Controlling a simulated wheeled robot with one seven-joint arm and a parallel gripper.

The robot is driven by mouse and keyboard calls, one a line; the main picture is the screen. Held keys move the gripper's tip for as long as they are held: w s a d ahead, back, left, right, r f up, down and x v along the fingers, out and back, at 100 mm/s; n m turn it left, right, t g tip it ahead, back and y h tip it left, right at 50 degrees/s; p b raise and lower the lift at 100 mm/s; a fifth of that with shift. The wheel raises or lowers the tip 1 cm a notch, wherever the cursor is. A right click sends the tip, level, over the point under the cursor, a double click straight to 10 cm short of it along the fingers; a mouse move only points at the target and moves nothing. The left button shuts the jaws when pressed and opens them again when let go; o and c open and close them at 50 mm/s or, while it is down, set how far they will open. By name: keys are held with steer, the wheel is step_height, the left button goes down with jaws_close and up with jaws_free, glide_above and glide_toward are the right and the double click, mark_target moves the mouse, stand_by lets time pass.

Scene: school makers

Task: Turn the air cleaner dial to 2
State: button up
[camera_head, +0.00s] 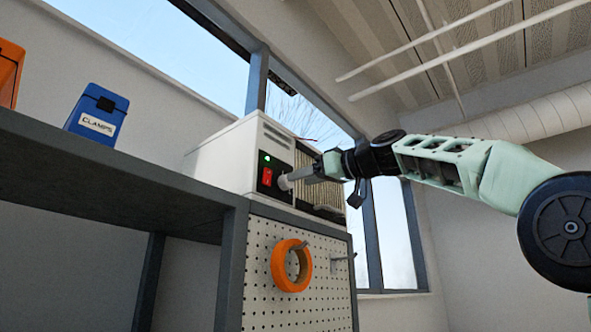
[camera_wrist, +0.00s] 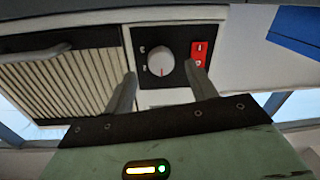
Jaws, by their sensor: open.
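The air cleaner (camera_head: 233,159) is a white box on top of the shelf unit in the head view, with a black control panel, a lit green light and a red switch (camera_head: 267,175). Its dial (camera_wrist: 160,63) is a round white knob with a red pointer mark, seen on the black panel in the wrist view. My gripper (camera_head: 288,181) is at the panel in the head view. In the wrist view its two fingers (camera_wrist: 165,84) are apart, one on each side of the dial's lower part. Whether they touch it I cannot tell. The dial's number markings are too small to read.
A slatted grille (camera_wrist: 66,80) lies beside the panel. A blue clamps case (camera_head: 97,117) and an orange box (camera_head: 9,72) stand on the shelf to the left. An orange tape roll (camera_head: 279,265) hangs on the pegboard (camera_head: 262,238) below the air cleaner.

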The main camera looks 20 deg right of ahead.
mark_target(286, 182)
steer(key=shift+p+x, duration=0.7)
steer(key=shift+x, duration=1.05)
steer(key=c, duration=1)
steer(key=shift+m, duration=0.3)
steer(key=m+b, duration=0.1)
steer(key=m, duration=1)
steer(key=shift+s+a+t+b, duration=0.15)
steer(key=shift+t+b, duration=0.25)
steer(key=shift+m, duration=0.4)
steer(key=shift+r, duration=0.1)
